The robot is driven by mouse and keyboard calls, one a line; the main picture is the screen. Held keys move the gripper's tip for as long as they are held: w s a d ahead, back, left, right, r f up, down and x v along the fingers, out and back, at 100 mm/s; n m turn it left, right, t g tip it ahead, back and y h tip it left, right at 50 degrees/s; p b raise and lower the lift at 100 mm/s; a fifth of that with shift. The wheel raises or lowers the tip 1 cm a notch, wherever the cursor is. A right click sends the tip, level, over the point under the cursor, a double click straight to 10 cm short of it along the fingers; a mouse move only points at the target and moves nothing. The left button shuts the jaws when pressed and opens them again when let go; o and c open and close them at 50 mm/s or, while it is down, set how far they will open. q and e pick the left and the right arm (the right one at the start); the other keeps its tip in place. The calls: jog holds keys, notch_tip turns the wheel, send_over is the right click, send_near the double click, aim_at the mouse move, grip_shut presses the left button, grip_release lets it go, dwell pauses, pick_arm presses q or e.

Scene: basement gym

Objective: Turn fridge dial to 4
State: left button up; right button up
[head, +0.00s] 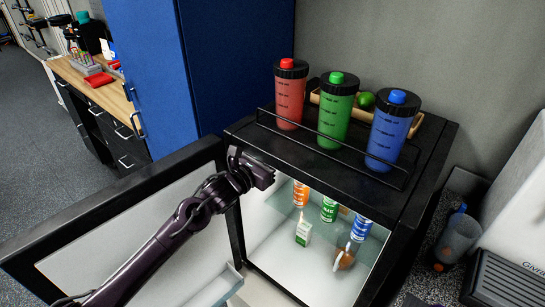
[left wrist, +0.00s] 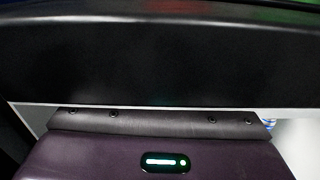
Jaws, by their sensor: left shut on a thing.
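The small black fridge (head: 415,200) stands with its door (head: 120,215) swung open to the left and its white inside lit. My left arm reaches over the door. My left gripper (head: 262,174) is at the upper left of the opening, close under the front edge of the fridge top. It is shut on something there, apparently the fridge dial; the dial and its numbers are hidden. In the left wrist view the black fridge edge (left wrist: 160,60) fills the upper half and hides the fingertips. My right gripper is in neither view.
Red (head: 290,95), green (head: 336,110) and blue (head: 393,130) shaker bottles stand behind a rail on the fridge. Cans, a small carton (head: 303,231) and a brown item (head: 345,257) are inside. A blue locker (head: 140,60) stands behind the door; a tumbler (head: 458,240) is at right.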

pick_arm(q)
jog(key=shift+m, duration=0.4)
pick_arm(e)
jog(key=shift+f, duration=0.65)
pick_arm(q)
jog(key=o, duration=1)
jog(key=shift+c, duration=0.2)
jog(key=shift+b, duration=0.3)
jog(key=b+v, duration=0.2)
jog(key=v, duration=0.6)
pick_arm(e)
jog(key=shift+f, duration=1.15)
pick_arm(q)
jog(key=shift+w, duration=0.1)
